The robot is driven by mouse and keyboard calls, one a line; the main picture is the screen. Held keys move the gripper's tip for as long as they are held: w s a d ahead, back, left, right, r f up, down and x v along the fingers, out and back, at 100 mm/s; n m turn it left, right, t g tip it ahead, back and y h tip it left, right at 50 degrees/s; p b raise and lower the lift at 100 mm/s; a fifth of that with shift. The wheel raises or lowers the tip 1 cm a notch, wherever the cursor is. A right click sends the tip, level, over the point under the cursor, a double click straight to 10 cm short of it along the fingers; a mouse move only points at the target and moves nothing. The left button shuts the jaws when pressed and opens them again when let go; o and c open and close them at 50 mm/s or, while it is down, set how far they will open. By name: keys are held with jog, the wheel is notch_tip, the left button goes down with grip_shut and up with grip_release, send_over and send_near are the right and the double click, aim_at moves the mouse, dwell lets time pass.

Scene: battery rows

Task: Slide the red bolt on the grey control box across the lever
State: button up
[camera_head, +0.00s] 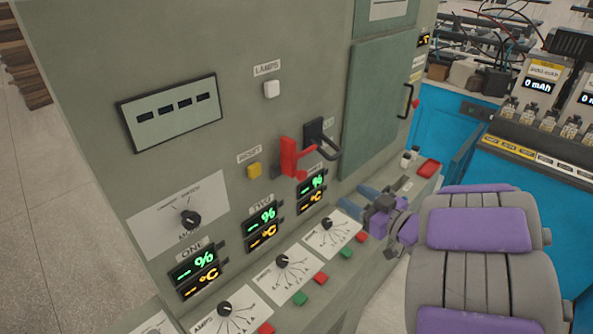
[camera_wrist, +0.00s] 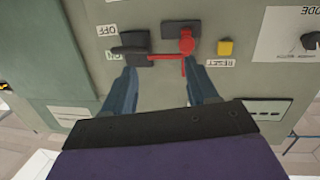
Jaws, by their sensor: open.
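The red bolt (camera_head: 291,160) is mounted on the sloping face of the grey control box (camera_head: 90,70), just left of the black lever (camera_head: 320,140). In the wrist view, which is upside down, the red bolt (camera_wrist: 186,44) has a thin red bar reaching left to the black lever (camera_wrist: 136,42). I cannot tell whether the bar passes over the lever. My gripper (camera_head: 352,197) is open and empty, below and right of the bolt in the head view. In the wrist view my gripper (camera_wrist: 163,76) has one finger near the lever and one near the bolt, with no clear contact.
A yellow reset button (camera_head: 254,170) is left of the bolt, and a white lamps switch (camera_head: 271,90) is above it. Percent displays (camera_head: 262,218) and dials (camera_head: 283,261) lie below. A door handle (camera_head: 408,101) is to the right. The blue cabinet (camera_head: 525,185) stands farther right.

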aim_at(304, 176)
jog(key=w+a+y+b, duration=0.1)
jog(key=w+a, duration=0.2)
jog(key=a, duration=0.1)
jog(key=w+a+b, duration=0.1)
jog(key=w+a, duration=0.3)
jog(key=a, duration=0.1)
jog(key=w+a+y+b, duration=0.1)
jog(key=w+a, duration=0.2)
jog(key=a, duration=0.2)
jog(key=shift+w+a+r+n+g+y+b, duration=0.15)
jog(key=shift+a+r+n+g+y+b, duration=0.05)
jog(key=shift+r+n+g+y+b, duration=0.1)
jog(key=shift+c, duration=0.4)
grip_shut()
